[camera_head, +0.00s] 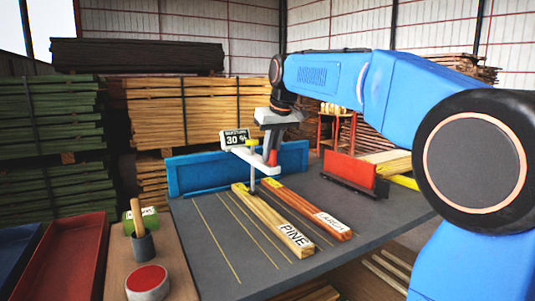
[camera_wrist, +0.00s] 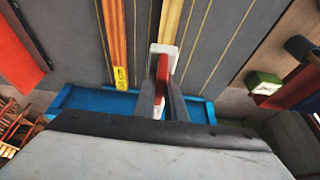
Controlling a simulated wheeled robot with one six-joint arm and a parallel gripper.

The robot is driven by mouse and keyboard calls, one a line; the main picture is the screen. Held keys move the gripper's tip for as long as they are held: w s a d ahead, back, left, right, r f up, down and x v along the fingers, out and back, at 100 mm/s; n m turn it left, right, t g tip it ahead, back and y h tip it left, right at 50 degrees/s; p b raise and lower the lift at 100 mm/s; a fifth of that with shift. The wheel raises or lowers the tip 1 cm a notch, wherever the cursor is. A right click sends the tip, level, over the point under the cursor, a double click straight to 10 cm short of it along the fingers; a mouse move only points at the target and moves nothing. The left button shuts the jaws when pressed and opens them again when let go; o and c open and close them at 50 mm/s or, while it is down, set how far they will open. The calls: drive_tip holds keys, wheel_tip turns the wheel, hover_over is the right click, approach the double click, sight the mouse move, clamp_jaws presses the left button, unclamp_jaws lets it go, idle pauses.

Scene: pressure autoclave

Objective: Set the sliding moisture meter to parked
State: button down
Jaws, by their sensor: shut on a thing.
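The moisture meter (camera_head: 243,152) is a pale bar with a dark display reading "MOISTURE 30 %" and a thin grey post below it. The post stands over the far end of the board labelled PINE (camera_head: 275,222); whether it touches the wood I cannot tell. My gripper (camera_head: 271,157) points down at the right end of the bar, shut on its red handle. In the wrist view my gripper (camera_wrist: 162,98) has the red handle (camera_wrist: 162,70) between its fingers, with the white bar (camera_wrist: 168,50) behind. The fingers hide part of the handle.
An orange board labelled LARCH (camera_head: 318,214) lies right of the pine one. A blue upright panel (camera_head: 190,173) edges the table's back, and a red block (camera_head: 350,174) stands at the right. A cup (camera_head: 143,245) and red-topped tin (camera_head: 147,281) stand left. The grey tabletop's left is clear.

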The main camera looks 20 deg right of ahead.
drive_tip(key=w+d, duration=0.3)
drive_tip(key=d, duration=1.2)
drive_tip(key=w+d, duration=0.3)
drive_tip(key=d, duration=1.1)
drive_tip(key=shift+d, duration=0.4)
drive_tip(key=shift+r, duration=0.1)
drive_tip(key=c, duration=1.8)
unclamp_jaws()
drive_tip(key=shift+d, duration=0.2)
drive_tip(key=v, duration=1.7)
drive_tip(key=shift+s+r, duration=0.1)
